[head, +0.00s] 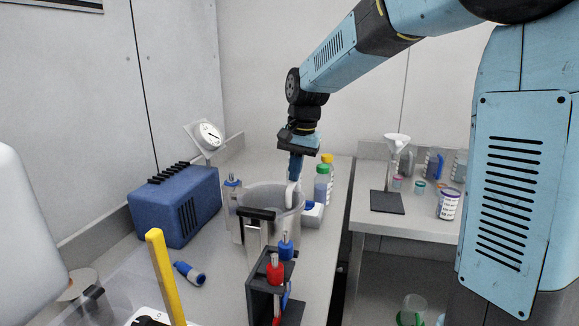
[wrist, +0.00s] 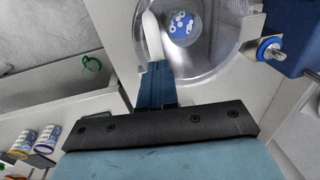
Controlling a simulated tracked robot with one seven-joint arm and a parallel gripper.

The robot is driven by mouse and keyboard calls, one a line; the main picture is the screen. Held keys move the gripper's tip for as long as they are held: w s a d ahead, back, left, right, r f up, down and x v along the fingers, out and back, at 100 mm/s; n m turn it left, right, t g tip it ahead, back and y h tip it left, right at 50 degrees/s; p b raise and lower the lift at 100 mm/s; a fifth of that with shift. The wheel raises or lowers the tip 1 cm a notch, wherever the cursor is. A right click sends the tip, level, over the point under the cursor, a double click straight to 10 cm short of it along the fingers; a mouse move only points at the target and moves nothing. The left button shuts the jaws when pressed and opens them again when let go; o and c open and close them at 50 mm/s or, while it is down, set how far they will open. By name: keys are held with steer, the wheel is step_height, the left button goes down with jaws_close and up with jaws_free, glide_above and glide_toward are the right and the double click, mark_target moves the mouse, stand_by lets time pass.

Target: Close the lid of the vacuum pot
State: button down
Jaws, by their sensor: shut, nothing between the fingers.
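The vacuum pot (head: 281,226) is a round grey metal vessel standing on the left bench, its top open to view. A black bar handle (head: 258,214) on a metal bracket is at its near side. I cannot make out a separate lid for certain. In the wrist view, I look down into the round pot (wrist: 215,68), with a blue and white item (wrist: 182,26) inside its outline. My gripper (head: 291,195) points down at the pot's far right rim, shut and empty. Its pale fingertips (wrist: 152,38) overlap the pot's edge in the wrist view; contact is unclear.
A blue ribbed box (head: 175,205) and a dial gauge (head: 207,135) stand left of the pot. Bottles (head: 321,183) stand close on its right. A dark rack (head: 268,291) with red and blue tools and a yellow upright bar (head: 165,275) are in front.

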steer(key=shift+s+d+f, duration=0.15)
steer(key=shift+f, duration=0.25)
steer(key=shift+s+d+f, duration=0.1)
steer(key=shift+f, duration=0.3)
steer(key=shift+r, duration=0.1)
step_height(320, 180, up, 14)
steer(key=d, duration=0.2)
steer(key=s+d+f+n+t, duration=0.1)
steer(key=s+d+f, duration=0.2)
steer(key=s, duration=0.5)
steer(key=s+d+f+n+t+h, duration=0.1)
steer(key=s+d+f+t, duration=0.1)
steer(key=s+d, duration=0.4)
steer(key=s+d+f+n+t, duration=0.1)
steer(key=s+d+f, duration=0.3)
steer(key=s, duration=0.6)
steer(key=shift+s+d+f+n+t, duration=0.25)
steer(key=shift+s+d+n+t, duration=0.15)
steer(key=shift+d+n, duration=0.1)
steer(key=c, duration=1.8)
jaws_free()
